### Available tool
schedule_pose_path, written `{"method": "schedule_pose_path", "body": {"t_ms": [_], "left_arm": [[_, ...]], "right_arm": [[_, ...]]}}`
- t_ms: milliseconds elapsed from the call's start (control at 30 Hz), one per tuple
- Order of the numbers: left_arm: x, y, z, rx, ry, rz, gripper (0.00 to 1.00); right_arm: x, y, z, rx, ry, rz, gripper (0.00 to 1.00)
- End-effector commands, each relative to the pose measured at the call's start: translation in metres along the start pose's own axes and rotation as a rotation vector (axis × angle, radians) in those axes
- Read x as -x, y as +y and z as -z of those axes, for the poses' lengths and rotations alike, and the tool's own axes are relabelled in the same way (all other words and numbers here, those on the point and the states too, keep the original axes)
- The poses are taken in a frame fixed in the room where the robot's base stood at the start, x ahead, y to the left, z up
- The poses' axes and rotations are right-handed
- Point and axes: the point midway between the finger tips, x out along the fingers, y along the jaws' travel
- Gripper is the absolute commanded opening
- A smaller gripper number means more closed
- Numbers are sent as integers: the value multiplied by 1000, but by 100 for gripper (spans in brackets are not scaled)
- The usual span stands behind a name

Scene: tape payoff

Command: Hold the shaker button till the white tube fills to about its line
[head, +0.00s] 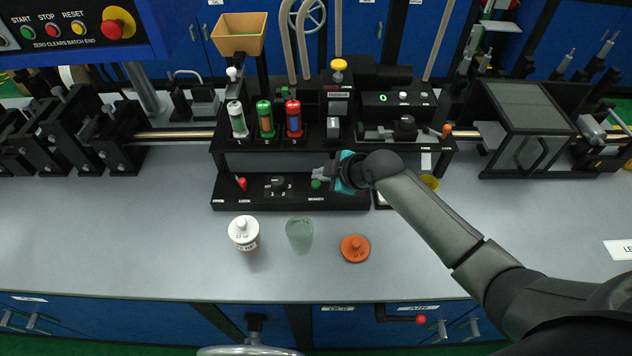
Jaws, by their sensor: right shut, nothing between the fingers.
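The shaker button (316,184) is a small green button on the low black control panel (345,200), above its label. My right gripper (318,173) reaches in from the right and is shut and empty. Its fingertips are at the button; I cannot tell whether they press it. The white tube (238,120) stands upright at the left of the black rack, over the number 1. It is too small to make out its fill or its line. The green tube (265,119) and the red tube (293,119) stand to its right. My left gripper is not in view.
A white lidded jar (243,233), a translucent green cup (299,234) and an orange lid (355,248) are on the grey bench in front of the panel. A tan hopper (238,40) stands above the tubes. The bench at left front is clear.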

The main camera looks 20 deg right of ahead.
Motion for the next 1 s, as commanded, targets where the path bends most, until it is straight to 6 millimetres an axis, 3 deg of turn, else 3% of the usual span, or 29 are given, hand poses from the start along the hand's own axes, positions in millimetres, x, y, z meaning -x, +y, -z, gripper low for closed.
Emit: {"method": "schedule_pose_path", "body": {"t_ms": [1000], "left_arm": [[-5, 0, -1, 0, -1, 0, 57]], "right_arm": [[-7, -5, -5, 0, 0, 0, 0]]}}
